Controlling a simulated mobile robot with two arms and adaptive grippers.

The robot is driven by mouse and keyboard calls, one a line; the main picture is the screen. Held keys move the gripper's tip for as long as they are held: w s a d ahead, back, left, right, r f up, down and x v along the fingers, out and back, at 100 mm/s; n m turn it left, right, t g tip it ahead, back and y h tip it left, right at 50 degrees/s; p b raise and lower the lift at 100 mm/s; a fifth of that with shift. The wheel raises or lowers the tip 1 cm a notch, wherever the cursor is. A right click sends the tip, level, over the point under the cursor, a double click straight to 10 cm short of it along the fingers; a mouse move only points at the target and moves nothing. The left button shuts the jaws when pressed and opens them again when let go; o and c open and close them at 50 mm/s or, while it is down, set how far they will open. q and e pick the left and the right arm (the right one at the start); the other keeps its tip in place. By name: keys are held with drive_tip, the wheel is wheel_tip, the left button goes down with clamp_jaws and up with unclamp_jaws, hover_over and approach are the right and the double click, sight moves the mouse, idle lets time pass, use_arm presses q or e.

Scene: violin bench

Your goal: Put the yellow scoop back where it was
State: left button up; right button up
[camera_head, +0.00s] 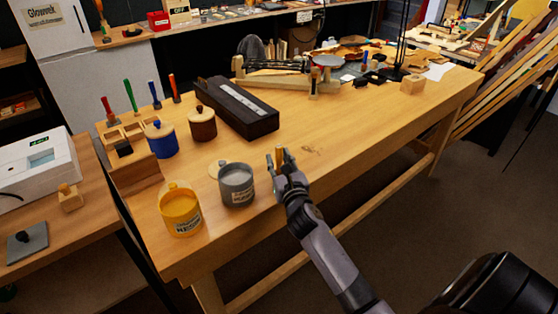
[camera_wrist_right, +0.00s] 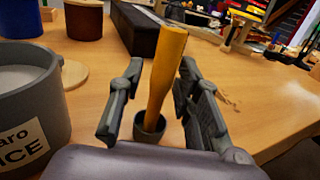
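The yellow scoop (camera_head: 280,155) shows as an upright, slightly tilted yellow handle at the front of the bench. In the right wrist view the yellow scoop (camera_wrist_right: 165,75) has a small dark cup-like part at its lower end; I cannot tell whether it touches the bench. My right gripper (camera_head: 279,152) reaches in from the front with one finger on each side of the handle. In the wrist view the right gripper (camera_wrist_right: 160,92) is open, with a clear gap at the left finger and little or none visible at the right. My left gripper is not in view.
A grey pot (camera_head: 237,187) stands just left of the gripper, with a round wooden lid (camera_head: 215,168) behind it. A yellow pot (camera_head: 181,213) stands further left. Blue (camera_head: 161,142) and brown (camera_head: 202,126) lidded jars and a long black case (camera_head: 235,108) lie behind.

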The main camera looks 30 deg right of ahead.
drive_tip(key=shift+r, duration=0.2)
drive_tip(key=v, duration=1.2)
